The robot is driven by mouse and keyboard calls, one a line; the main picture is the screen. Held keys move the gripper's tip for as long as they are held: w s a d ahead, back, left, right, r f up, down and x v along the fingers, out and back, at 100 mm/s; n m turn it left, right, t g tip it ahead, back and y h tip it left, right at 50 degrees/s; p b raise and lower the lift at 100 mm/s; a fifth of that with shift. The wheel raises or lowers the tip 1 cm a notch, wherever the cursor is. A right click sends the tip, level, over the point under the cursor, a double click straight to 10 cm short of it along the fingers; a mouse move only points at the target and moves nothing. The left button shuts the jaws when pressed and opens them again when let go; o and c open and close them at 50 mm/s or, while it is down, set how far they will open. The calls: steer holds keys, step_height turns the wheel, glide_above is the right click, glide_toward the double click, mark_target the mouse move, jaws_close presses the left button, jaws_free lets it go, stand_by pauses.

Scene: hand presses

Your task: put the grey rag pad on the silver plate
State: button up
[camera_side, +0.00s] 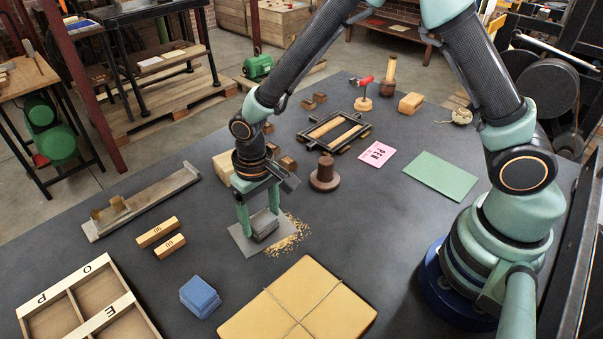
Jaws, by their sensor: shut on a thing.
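The grey rag pad (263,227) is a small layered grey block between the fingers of my gripper (258,217). My gripper points down and is shut on the pad, one finger on each side. The silver plate (243,244) is a flat, thin grey sheet on the dark table, directly under the pad. The pad is over the plate's right part; I cannot tell whether its underside touches the plate. The plate's left and front corner show bare.
Yellow crumbs (291,238) lie right of the plate. A brown knobbed wooden disc (325,176) stands behind right. Two lettered wooden blocks (158,232), a blue pad (200,296) and a tied brown parcel (300,305) lie nearer the front. The table between the plate and blue pad is clear.

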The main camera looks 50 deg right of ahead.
mark_target(261, 219)
steer(key=shift+f, duration=0.2)
steer(key=o, duration=1.2)
steer(key=shift+o, duration=0.2)
steer(key=shift+r, duration=0.1)
step_height(261, 219, up, 12)
steer(key=s+d+r+t, duration=0.2)
steer(key=s+d+r, duration=0.2)
steer(key=d, duration=0.4)
steer(key=s+d+r+t, duration=0.3)
steer(key=s+d+r, duration=0.1)
steer(key=d+r, duration=0.3)
steer(key=shift+s+d+r+t, duration=0.2)
steer(key=shift+s+d+t, duration=0.1)
steer(key=shift+d, duration=0.45)
